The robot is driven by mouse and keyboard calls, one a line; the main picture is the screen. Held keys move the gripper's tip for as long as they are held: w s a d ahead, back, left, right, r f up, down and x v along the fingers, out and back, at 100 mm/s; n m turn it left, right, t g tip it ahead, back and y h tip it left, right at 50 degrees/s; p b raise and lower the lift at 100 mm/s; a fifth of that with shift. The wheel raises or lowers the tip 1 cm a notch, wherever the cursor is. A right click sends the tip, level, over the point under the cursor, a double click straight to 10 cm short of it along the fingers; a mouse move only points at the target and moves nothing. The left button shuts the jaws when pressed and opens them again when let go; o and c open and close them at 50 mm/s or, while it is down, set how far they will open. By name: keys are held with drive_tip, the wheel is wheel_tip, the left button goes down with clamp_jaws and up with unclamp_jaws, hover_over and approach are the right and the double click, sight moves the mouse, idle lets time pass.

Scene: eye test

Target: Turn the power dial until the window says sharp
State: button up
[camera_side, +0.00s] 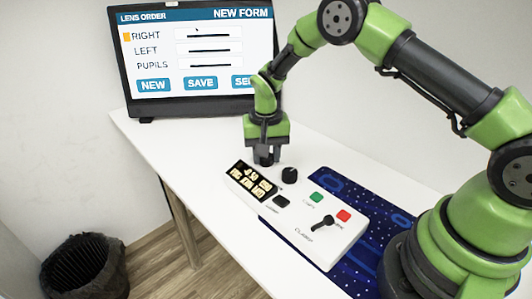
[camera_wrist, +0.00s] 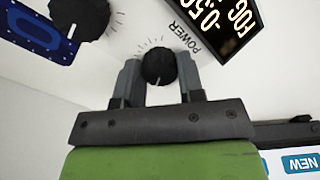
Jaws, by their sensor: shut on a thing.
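The power dial (camera_wrist: 159,66) is a small black ribbed knob beside the printed word POWER in the wrist view. My gripper (camera_wrist: 159,72) is shut on it, one finger on each side. In the side view my gripper (camera_side: 266,158) points down at the far end of the white box (camera_side: 300,252) and hides the power dial. The black window (camera_wrist: 222,22) shows pale text: -0.50 and a word starting FOG, cut off by the frame edge. In the side view the window (camera_side: 250,181) is too small to read.
A larger black knob (camera_side: 289,175) is close beside my gripper. The box also carries a green button (camera_side: 316,197), a red button (camera_side: 343,215) and a black lever (camera_side: 322,222). A screen (camera_side: 190,50) reads LENS ORDER, NEW FORM. A blue patterned mat (camera_side: 335,184) lies alongside.

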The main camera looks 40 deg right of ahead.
drive_tip(key=n, duration=0.5)
drive_tip(key=shift+n, duration=0.3)
drive_tip(key=n, duration=0.5)
drive_tip(key=shift+d+n, duration=0.1)
drive_tip(key=shift+n, duration=0.2)
drive_tip(key=o, duration=0.9)
wheel_tip(320, 180, up, 10)
